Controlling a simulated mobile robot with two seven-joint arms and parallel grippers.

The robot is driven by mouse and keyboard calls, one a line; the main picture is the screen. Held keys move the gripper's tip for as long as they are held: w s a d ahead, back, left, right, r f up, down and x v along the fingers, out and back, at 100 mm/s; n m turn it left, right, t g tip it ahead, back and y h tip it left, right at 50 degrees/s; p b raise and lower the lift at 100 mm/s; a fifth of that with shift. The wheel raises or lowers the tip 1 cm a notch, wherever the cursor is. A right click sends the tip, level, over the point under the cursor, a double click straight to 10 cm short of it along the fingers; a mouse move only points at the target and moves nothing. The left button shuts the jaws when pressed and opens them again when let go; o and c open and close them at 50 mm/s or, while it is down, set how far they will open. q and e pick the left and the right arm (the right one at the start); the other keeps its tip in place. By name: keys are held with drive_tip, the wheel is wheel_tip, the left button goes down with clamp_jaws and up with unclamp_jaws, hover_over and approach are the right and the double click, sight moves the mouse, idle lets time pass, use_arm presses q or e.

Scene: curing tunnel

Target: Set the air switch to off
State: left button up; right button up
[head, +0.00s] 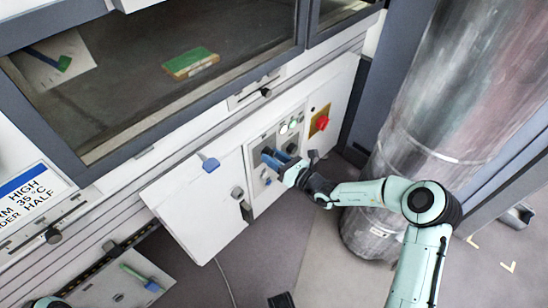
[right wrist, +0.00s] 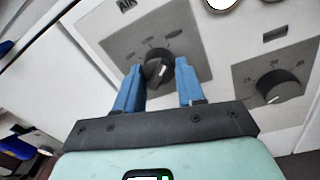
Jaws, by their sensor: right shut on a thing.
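The air switch (right wrist: 158,72) is a round black knob on a grey plate, under a label reading "AIR" in the right wrist view. Its white mark shows, but the small position words around it are too blurred to read. My right gripper (right wrist: 160,80) has its blue fingers on either side of this knob and is shut on it. In the head view the right gripper (head: 272,160) is at the front of the control panel (head: 256,141), and its fingers cover the air switch there. My left gripper is not in view.
A second black knob (right wrist: 275,86) sits right of the air switch. Pilot lights (head: 284,128) and a red emergency button (head: 322,122) are on the panel's upper right. A white cabinet door (head: 195,205) stands open at left. A large metal duct (head: 430,120) stands at right.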

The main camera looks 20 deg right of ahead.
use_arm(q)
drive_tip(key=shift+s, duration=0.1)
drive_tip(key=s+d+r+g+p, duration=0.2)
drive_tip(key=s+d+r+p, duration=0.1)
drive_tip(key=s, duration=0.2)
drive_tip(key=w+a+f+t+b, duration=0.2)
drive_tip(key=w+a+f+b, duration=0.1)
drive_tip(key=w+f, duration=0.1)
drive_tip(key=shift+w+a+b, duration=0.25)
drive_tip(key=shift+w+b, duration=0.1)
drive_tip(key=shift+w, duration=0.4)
use_arm(e)
drive_tip(key=n+h, duration=0.1)
drive_tip(key=n, duration=1.8)
drive_tip(key=shift+d+r, duration=0.1)
drive_tip(key=o, duration=1)
drive_tip(key=shift+o, duration=0.2)
